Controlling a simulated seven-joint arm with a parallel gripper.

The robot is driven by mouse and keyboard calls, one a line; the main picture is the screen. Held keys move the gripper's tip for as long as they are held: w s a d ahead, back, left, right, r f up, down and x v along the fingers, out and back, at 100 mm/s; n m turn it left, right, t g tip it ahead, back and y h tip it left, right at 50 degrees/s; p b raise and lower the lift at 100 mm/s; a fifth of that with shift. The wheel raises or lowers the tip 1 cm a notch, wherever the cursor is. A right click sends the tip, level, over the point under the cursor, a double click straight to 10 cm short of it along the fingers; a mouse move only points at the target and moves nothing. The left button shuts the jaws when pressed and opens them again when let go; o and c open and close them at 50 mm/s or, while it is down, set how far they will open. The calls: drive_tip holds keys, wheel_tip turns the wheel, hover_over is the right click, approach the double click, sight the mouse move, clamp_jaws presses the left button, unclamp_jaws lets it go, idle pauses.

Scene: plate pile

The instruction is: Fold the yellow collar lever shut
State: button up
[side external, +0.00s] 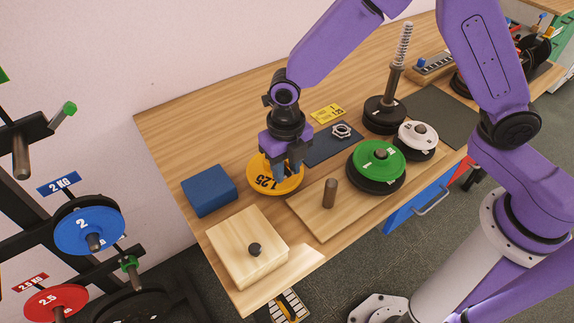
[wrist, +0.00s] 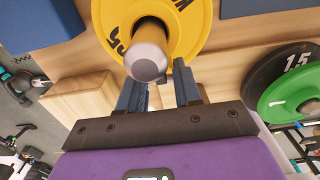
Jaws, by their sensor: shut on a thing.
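I make out no yellow collar lever in either view. The yellow 1.25 plate (side external: 262,187) lies on the table under my gripper (side external: 291,178). In the wrist view, a brown-grey post (wrist: 149,62) stands in front of the yellow plate (wrist: 195,25), lined up with its middle, tip toward the camera. The two fingers of my gripper (wrist: 160,80) show just below the post, at the plate's near edge.
A bare peg (side external: 330,193) stands on the wooden board (side external: 312,212), beside a green plate (side external: 366,157). A blue block (side external: 209,190) and a knobbed wooden box (side external: 235,238) are at left.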

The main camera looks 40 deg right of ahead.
drive_tip(key=shift+w+f, duration=0.1)
drive_tip(key=shift+w, duration=0.6)
drive_tip(key=shift+c, duration=0.2)
idle(0.7)
drive_tip(key=o, duration=0.8)
wheel_tip(320, 180, up, 17)
drive_tip(key=shift+s+r, duration=0.1)
drive_tip(key=shift+r, duration=0.1)
